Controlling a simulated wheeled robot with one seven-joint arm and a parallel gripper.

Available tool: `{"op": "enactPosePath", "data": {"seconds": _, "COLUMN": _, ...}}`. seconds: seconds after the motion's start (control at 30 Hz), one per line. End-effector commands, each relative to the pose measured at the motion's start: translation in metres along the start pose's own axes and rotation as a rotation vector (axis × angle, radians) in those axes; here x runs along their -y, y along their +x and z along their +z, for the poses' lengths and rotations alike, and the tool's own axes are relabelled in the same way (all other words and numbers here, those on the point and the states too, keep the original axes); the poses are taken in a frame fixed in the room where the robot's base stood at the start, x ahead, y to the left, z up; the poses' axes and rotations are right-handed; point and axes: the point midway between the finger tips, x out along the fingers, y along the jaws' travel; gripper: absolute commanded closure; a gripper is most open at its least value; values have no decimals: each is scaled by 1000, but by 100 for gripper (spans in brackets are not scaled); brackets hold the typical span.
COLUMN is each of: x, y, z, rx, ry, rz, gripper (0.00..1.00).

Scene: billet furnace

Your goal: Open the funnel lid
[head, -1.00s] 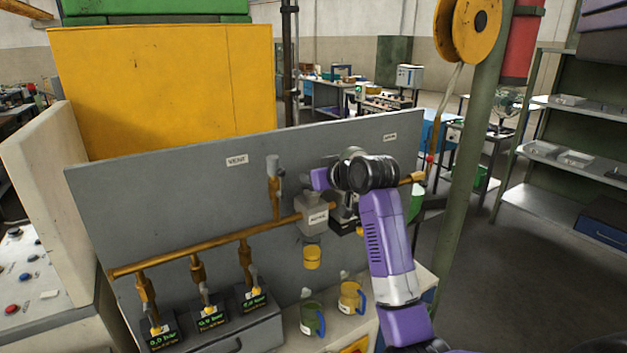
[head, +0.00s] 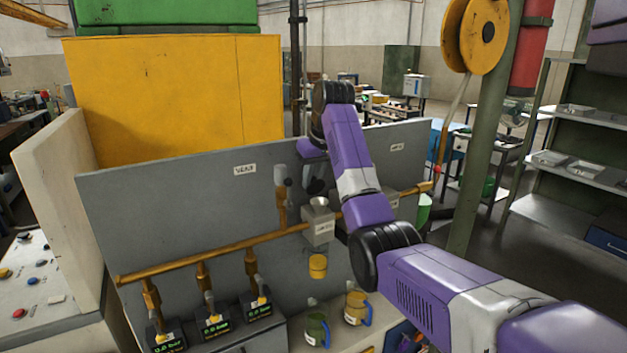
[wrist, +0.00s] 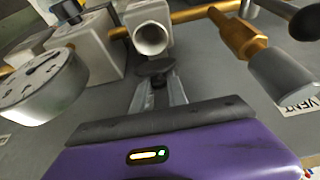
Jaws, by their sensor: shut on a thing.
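The funnel (head: 319,204) sits on a grey box on the brass pipe in the head view, and its mouth looks uncovered. In the wrist view the round open mouth of the funnel (wrist: 151,38) faces me, just beyond my fingertips. My gripper (wrist: 160,84) is shut on the dark, round funnel lid (wrist: 155,68), which stands clear of the mouth. Whether a hinge still joins the lid to the funnel cannot be seen. In the head view my gripper is small and partly hidden by my arm above the funnel.
A brass pipe (head: 235,247) runs along the grey panel (head: 150,200). A brass fitting with a grey end (wrist: 280,80) and a round gauge (wrist: 40,88) flank my gripper. A yellow cup (head: 318,266) hangs below the funnel; green (head: 317,330) and yellow (head: 355,308) mugs stand lower.

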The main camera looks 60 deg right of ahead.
Motion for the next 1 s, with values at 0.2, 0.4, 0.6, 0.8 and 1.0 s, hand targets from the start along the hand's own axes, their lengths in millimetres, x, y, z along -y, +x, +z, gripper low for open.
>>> {"op": "enactPosePath", "data": {"seconds": 0.2, "x": 1, "y": 2, "z": -3, "rx": 51, "ry": -1, "rz": -1, "gripper": 100}}
{"op": "enactPosePath", "data": {"seconds": 0.4, "x": 1, "y": 3, "z": -3, "rx": 65, "ry": -1, "rz": -1, "gripper": 100}}
{"op": "enactPosePath", "data": {"seconds": 0.6, "x": 1, "y": 3, "z": -3, "rx": 65, "ry": -1, "rz": -1, "gripper": 100}}
{"op": "enactPosePath", "data": {"seconds": 0.8, "x": 1, "y": 3, "z": -3, "rx": 65, "ry": -1, "rz": -1, "gripper": 68}}
{"op": "enactPosePath", "data": {"seconds": 1.0, "x": 0, "y": 3, "z": -3, "rx": 66, "ry": 0, "rz": -1, "gripper": 59}}
